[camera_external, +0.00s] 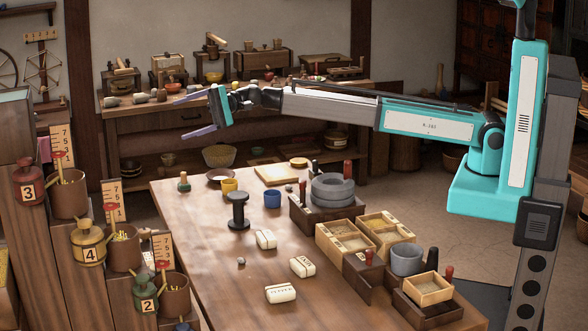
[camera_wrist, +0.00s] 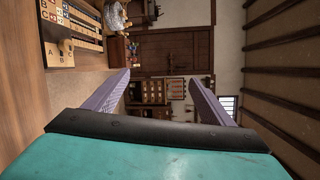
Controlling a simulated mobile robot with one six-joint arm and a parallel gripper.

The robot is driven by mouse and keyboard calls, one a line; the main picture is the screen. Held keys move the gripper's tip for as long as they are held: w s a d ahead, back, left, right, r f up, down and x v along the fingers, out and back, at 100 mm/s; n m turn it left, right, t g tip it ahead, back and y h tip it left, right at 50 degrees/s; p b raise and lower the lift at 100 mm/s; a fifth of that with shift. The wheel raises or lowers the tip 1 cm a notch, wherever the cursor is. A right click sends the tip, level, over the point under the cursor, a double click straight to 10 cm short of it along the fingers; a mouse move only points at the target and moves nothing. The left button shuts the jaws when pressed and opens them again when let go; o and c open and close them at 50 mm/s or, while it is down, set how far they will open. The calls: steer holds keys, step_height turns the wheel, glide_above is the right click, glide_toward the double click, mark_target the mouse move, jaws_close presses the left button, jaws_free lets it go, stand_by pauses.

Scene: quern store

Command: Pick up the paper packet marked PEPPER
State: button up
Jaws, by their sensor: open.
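Three small cream paper packets lie on the wooden table in the external view. The nearest packet (camera_external: 281,293) bears lettering that appears to read PEPPER. A second packet (camera_external: 302,267) lies behind it to the right, and a third packet (camera_external: 265,240) lies farther back; I cannot read their marks surely. My gripper (camera_external: 188,116) is open and empty, raised high above the far left end of the table, well away from the packets. Its two purple fingers are spread in the wrist view (camera_wrist: 160,78), with no packet in sight there.
A black spool (camera_external: 238,211) stands behind the packets. Wooden boxes (camera_external: 346,243) and a stack of grey stone rings (camera_external: 332,189) line the table's right side. Numbered pots (camera_external: 88,242) stand at left. The table left of the packets (camera_external: 205,260) is mostly clear.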

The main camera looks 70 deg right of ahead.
steer(key=s+a+f+n+g+p, duration=0.15)
steer(key=s+a+g, duration=0.25)
steer(key=s+a, duration=0.5)
steer(key=m+g+h+p, duration=0.1)
steer(key=m+g+h, duration=0.3)
steer(key=g, duration=0.9)
glide_toward(278, 285)
steer(key=shift+n+h, duration=0.55)
steer(key=shift+h, duration=0.05)
steer(key=x, duration=0.5)
steer(key=shift+s+a+r, duration=0.2)
steer(key=shift+a+r, duration=0.05)
steer(key=shift+a, duration=0.3)
steer(key=shift+a, duration=0.1)
steer(key=shift+p+x, duration=0.45)
steer(key=shift+x, duration=2)
